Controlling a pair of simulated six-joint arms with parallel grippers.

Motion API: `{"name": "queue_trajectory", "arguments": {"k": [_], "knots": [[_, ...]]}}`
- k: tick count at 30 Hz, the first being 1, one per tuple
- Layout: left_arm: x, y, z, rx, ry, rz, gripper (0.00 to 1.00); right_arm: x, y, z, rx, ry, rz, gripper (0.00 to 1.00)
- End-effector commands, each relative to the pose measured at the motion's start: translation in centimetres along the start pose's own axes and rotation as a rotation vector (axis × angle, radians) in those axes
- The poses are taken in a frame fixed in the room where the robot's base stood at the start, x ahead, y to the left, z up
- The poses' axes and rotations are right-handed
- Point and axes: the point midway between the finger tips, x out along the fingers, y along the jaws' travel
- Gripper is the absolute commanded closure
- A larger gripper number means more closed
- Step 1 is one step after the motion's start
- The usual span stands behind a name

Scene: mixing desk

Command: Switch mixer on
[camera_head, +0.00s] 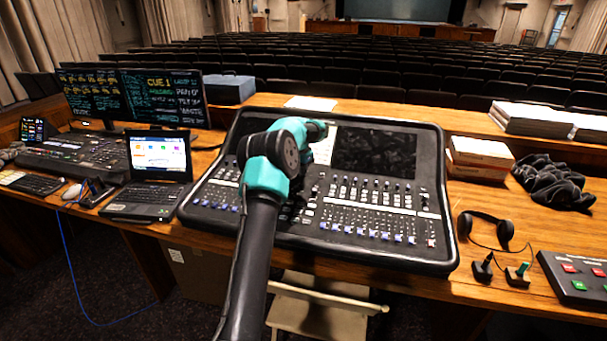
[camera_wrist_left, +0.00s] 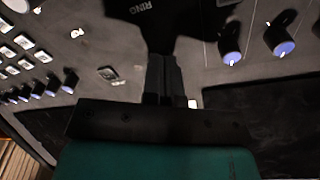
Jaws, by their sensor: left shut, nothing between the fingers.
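The mixer (camera_head: 345,246) is a broad black console with a raised rim, rows of faders and knobs, and a dark display (camera_head: 375,152). My left arm reaches over its left-centre part and mostly hides my left gripper in the head view. In the left wrist view the gripper (camera_wrist_left: 164,78) is shut and empty, with its fingers close over the dark panel; I cannot tell whether they touch it. A small raised control (camera_wrist_left: 110,74) lies left of the fingers. Blue-tipped knobs (camera_wrist_left: 284,47) are at the right. I cannot tell which control is the power switch. My right gripper is not in view.
A laptop (camera_head: 158,155), monitors (camera_head: 135,97) and a lighting console (camera_head: 75,155) stand left of the mixer. Headphones (camera_head: 487,228), two small joysticks (camera_head: 517,275), a button box (camera_head: 580,276), dark cloth (camera_head: 555,182) and boxes (camera_head: 480,155) lie right. A chair (camera_head: 320,308) is in front.

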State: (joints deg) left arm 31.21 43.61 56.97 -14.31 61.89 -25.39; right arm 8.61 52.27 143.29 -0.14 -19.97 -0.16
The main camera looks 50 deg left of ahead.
Motion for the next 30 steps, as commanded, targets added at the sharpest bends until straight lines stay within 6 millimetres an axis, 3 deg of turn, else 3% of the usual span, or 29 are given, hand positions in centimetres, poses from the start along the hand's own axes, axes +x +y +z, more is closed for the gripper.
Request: {"name": "queue_trajectory", "arguments": {"k": [11, 30], "knots": [[0.2, 0.0, 0.0, 0.000, 0.000, 0.000, 1.00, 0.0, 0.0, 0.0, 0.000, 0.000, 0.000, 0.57], [-3.6, 0.0, -0.6, 0.000, 0.002, -0.001, 1.00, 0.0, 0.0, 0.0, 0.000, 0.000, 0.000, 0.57]]}}
